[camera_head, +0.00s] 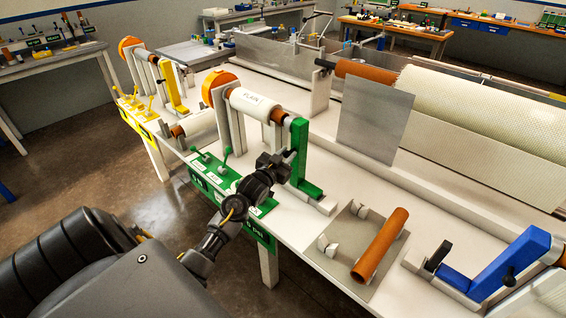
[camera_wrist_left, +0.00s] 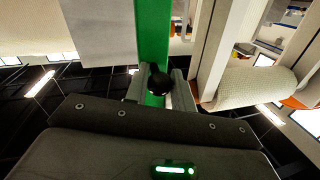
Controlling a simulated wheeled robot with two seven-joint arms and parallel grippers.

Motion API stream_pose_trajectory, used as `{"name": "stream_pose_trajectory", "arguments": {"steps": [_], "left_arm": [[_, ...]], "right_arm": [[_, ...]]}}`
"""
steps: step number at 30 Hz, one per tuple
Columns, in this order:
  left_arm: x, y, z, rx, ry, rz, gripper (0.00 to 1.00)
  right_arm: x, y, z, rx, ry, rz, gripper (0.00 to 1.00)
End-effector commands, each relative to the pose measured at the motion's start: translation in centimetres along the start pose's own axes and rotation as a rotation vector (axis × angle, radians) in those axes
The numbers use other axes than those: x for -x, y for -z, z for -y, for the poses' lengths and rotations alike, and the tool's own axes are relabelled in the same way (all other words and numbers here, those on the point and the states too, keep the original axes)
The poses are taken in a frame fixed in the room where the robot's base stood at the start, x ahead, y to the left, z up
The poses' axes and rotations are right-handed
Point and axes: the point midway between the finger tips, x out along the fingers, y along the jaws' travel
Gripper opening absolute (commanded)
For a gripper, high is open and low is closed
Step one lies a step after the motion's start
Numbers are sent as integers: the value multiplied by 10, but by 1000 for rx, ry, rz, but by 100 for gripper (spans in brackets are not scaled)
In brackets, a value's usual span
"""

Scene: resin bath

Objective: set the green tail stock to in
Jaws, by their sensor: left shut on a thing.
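The green tail stock (camera_head: 299,150) is an upright green post with a foot on a pale rail at the front of the bench. Beside it, a white roll (camera_head: 255,104) on a brown core hangs between pale uprights, with an orange disc (camera_head: 217,86) at its far end. I cannot tell whether the post touches the core. My left gripper (camera_head: 275,160) is at the post's near side. In the left wrist view its fingers (camera_wrist_left: 157,88) are closed around a round black knob (camera_wrist_left: 158,82) in front of the green post (camera_wrist_left: 153,35). My right gripper is out of view.
A green panel (camera_head: 215,175) with small levers lies left of my gripper. A brown tube (camera_head: 381,245) rests on a grey plate to the right, before a blue tail stock (camera_head: 508,265). A yellow station (camera_head: 172,90) stands behind. A grey sheet (camera_head: 376,118) stands upright behind the rail.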

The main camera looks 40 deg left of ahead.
Motion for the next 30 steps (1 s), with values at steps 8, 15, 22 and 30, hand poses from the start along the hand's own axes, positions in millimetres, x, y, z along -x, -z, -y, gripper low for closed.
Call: {"name": "stream_pose_trajectory", "arguments": {"steps": [8, 15, 22, 30], "left_arm": [[-9, -6, 29, 1, -5, 1, 0], [-8, -5, 33, 2, 2, 0, 0], [-8, -5, 33, 1, 2, 0, 45], [-6, -7, 30, 1, -3, 2, 45]], "right_arm": [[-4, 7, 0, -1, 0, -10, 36], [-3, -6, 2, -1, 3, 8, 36], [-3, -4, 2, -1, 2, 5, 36], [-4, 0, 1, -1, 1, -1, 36]]}}
